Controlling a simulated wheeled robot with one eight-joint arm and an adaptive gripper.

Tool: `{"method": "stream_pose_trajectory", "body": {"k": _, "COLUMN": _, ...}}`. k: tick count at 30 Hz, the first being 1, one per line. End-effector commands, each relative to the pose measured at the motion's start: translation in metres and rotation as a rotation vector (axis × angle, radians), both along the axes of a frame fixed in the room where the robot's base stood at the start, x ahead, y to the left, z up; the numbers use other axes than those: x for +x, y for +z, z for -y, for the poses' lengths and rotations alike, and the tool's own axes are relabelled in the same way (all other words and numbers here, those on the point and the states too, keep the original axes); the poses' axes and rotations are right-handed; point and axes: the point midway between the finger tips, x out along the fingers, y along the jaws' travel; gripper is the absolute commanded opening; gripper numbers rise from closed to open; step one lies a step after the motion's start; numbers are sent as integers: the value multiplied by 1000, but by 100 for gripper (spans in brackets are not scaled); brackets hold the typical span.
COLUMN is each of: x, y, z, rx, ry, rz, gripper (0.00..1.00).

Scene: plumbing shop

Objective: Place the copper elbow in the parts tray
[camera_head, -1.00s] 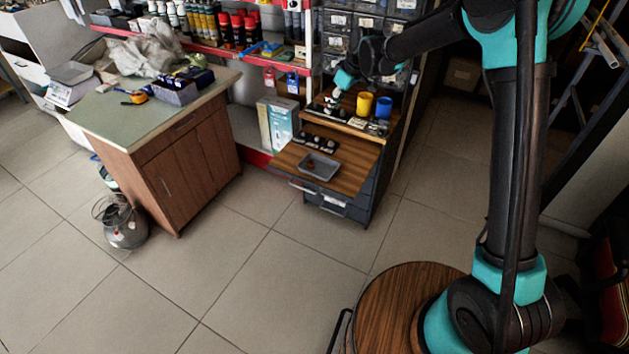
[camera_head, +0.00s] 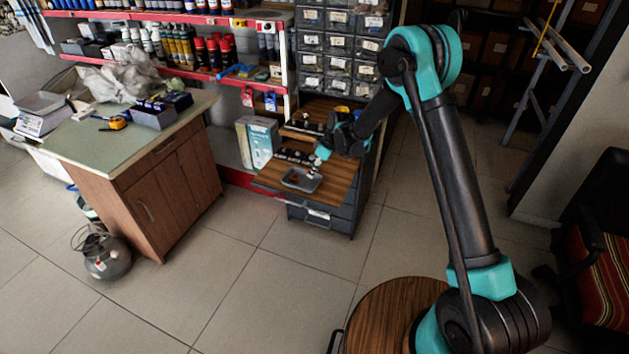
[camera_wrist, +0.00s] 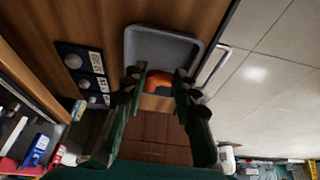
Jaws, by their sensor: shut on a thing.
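The grey parts tray (camera_head: 288,185) lies on the wooden pull-out surface (camera_head: 268,179) of the dark drawer cabinet. In the wrist view, the tray (camera_wrist: 163,47) lies just beyond my fingertips. My gripper (camera_head: 315,172) is low at the tray's right side in the head view. In the wrist view, my gripper (camera_wrist: 158,84) is shut on an orange-copper piece, the copper elbow (camera_wrist: 158,79), overlapping the tray's near edge. Its lower part is hidden, and I cannot tell whether it touches the tray. A small reddish spot shows inside the tray in the head view, too small to identify.
A dark strip with several round pale pieces (camera_wrist: 82,72) lies left of the tray. A yellow cup (camera_head: 341,110) stands behind, partly hidden by my arm. A workbench (camera_head: 90,150) stands left, with open floor (camera_head: 260,300) in front.

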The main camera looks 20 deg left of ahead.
Motion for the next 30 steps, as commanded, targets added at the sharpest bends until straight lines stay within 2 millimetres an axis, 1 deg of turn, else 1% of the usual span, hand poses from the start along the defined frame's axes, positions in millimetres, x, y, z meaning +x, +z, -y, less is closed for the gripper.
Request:
{"method": "stream_pose_trajectory", "body": {"k": 1, "x": 0, "y": -8, "z": 0, "rx": 0, "ry": 0, "rz": 0, "gripper": 10}}
{"method": "stream_pose_trajectory", "body": {"k": 3, "x": 0, "y": -14, "z": 0, "rx": 0, "ry": 0, "rz": 0, "gripper": 10}}
{"method": "stream_pose_trajectory", "body": {"k": 8, "x": 0, "y": -23, "z": 0, "rx": 0, "ry": 0, "rz": 0, "gripper": 10}}
{"method": "stream_pose_trajectory", "body": {"k": 16, "x": 0, "y": -55, "z": 0, "rx": 0, "ry": 0, "rz": 0, "gripper": 10}}
{"method": "stream_pose_trajectory", "body": {"k": 27, "x": 0, "y": -59, "z": 0, "rx": 0, "ry": 0, "rz": 0, "gripper": 10}}
{"method": "stream_pose_trajectory", "body": {"k": 28, "x": 0, "y": -59, "z": 0, "rx": 0, "ry": 0, "rz": 0, "gripper": 31}}
{"method": "stream_pose_trajectory", "body": {"k": 30, "x": 0, "y": -59, "z": 0, "rx": 0, "ry": 0, "rz": 0, "gripper": 40}}
